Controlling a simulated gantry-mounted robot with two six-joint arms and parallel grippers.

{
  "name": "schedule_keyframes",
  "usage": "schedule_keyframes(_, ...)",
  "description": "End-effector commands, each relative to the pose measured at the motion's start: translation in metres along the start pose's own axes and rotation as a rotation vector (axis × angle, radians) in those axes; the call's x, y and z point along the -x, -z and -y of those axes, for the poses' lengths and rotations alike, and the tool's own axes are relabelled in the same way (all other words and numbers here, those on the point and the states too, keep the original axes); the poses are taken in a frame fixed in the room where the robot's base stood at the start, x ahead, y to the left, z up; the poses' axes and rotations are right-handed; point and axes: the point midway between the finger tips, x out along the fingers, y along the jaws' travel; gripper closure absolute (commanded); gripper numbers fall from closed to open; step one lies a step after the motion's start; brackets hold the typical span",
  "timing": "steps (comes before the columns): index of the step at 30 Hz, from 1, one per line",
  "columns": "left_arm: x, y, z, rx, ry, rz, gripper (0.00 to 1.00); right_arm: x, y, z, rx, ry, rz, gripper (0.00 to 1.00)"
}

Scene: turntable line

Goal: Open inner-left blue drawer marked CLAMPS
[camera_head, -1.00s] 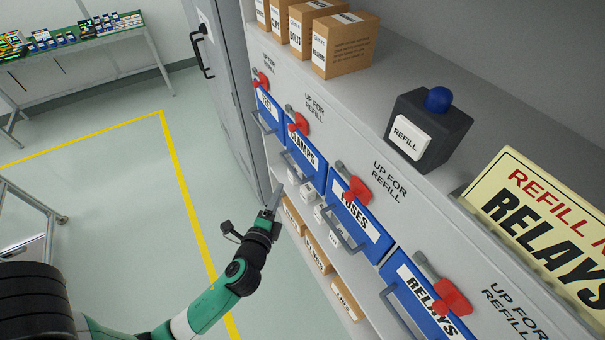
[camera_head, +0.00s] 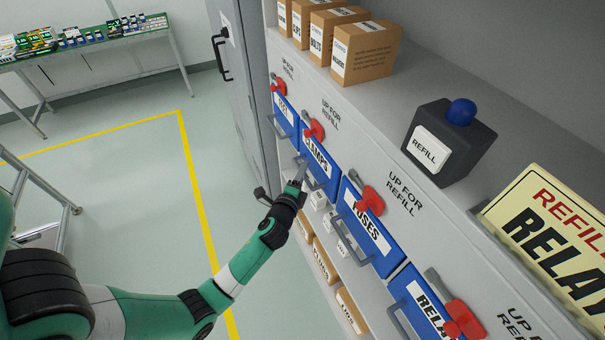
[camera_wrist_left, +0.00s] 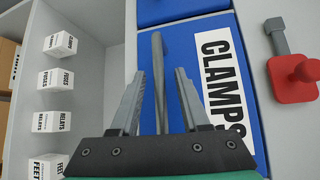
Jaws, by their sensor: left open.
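The blue CLAMPS drawer (camera_head: 323,170) is in the grey cabinet front, second from the far end, and looks shut. It fills the middle of the left wrist view (camera_wrist_left: 217,45), with its white CLAMPS label at right. My left gripper (camera_head: 298,174) is at this drawer's handle, with its fingers open. In the left wrist view, the grey handle bar (camera_wrist_left: 159,65) appears between the two fingers (camera_wrist_left: 160,80), with a gap on each side. I cannot tell how deep the bar sits between them. My right gripper is not in view.
Blue FUSES (camera_head: 370,236) and RELAYS (camera_head: 413,293) drawers sit nearer, and another blue drawer (camera_head: 284,115) sits farther. A red lever (camera_head: 315,129) is above CLAMPS. Small white boxes (camera_head: 318,200) lie on the shelf below. Open floor (camera_head: 130,210) is at left.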

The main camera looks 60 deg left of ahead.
Motion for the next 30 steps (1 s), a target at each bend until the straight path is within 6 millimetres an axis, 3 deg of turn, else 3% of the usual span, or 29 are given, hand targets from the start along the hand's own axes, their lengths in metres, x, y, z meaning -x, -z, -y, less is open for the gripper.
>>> schedule_keyframes(5, 0.0002, 0.0000, 0.0000, 0.000, 0.000, 0.000, 0.56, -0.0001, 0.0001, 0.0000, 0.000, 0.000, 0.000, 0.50)
schedule_keyframes(12, 0.0004, 0.0001, 0.0000, 0.000, 0.000, 0.000, 0.99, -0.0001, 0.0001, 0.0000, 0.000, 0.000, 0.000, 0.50)
schedule_keyframes(30, 0.0006, 0.0001, 0.0001, 0.000, 0.000, 0.000, 1.00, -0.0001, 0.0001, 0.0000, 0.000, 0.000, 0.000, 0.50)
